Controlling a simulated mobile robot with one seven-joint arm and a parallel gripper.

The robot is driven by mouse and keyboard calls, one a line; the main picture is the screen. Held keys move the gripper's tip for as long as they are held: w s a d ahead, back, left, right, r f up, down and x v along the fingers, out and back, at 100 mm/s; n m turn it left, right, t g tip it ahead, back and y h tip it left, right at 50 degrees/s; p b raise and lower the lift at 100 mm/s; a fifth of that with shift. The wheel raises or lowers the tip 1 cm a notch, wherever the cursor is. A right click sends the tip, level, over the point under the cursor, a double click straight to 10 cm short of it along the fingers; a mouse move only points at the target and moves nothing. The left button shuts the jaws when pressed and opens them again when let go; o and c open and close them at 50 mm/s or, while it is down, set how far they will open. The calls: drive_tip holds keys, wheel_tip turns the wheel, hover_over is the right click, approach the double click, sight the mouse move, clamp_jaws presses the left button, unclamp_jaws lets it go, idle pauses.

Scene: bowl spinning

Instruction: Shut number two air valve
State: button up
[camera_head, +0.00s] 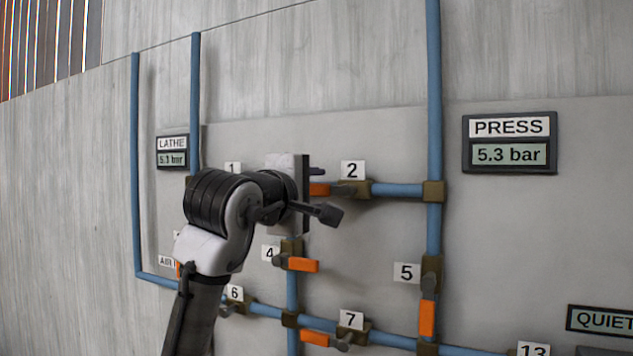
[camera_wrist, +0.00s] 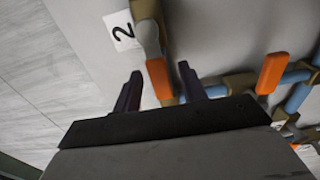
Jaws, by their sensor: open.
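The number two valve (camera_head: 355,189) sits on a horizontal blue pipe, beside the plate marked 2 (camera_head: 352,170). Its orange handle (camera_head: 319,189) points left, in line with the pipe, and is partly hidden by my gripper. In the wrist view, the handle (camera_wrist: 158,79) lies between the two dark fingers of my gripper (camera_wrist: 160,77), and the plate marked 2 (camera_wrist: 122,30) is just beyond. In the head view, my gripper (camera_head: 316,180) is at the handle's left end.
Valve four's orange handle (camera_head: 303,265) is below, pointing right. Valve five's handle (camera_head: 427,318) hangs down at right. Valve seven (camera_head: 350,334) is lower. The PRESS gauge (camera_head: 508,154) reads 5.3 bar. Bare wall lies above valve two.

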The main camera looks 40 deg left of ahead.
drive_tip(key=shift+w+a, duration=0.2)
drive_tip(key=shift+w, duration=0.4)
clamp_jaws()
